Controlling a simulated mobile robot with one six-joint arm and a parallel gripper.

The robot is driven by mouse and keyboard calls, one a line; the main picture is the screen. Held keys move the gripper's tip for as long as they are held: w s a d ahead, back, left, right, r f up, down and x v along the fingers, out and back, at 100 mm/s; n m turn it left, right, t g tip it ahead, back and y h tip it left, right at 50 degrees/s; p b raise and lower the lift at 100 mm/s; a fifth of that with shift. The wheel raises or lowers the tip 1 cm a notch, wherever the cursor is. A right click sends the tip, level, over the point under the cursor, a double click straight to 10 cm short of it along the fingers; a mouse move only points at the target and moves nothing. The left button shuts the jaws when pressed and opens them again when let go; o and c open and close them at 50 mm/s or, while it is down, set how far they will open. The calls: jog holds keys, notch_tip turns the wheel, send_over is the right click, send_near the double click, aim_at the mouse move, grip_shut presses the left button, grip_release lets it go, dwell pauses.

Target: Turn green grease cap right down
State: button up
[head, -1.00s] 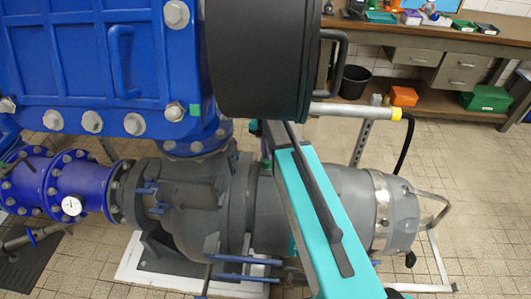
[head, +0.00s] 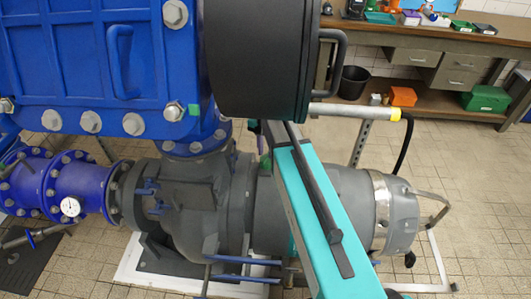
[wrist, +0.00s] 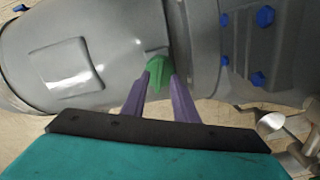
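The green grease cap (wrist: 159,74) sits on the grey pump body, near the seam between two casing sections in the wrist view. My gripper (wrist: 160,80) has its two purple fingers on either side of the cap, with the cap's near end between the fingertips. I cannot tell whether both fingers press on it or a thin gap is left. In the head view a small green patch (head: 265,162) shows beside my teal arm at the pump. My fingertips are mostly hidden there.
The grey pump body (head: 330,200) lies below a black cylinder (head: 262,60) and a blue housing (head: 100,60). Blue bolts (wrist: 262,17) stand out on the casing right of my fingers. A workbench (head: 440,40) is at the back, with open tiled floor before it.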

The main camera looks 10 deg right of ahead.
aim_at(266, 156)
notch_tip(266, 156, up, 12)
jog(key=b, duration=0.1)
jog(key=shift+r, duration=0.25)
dwell(0.5)
dwell(0.4)
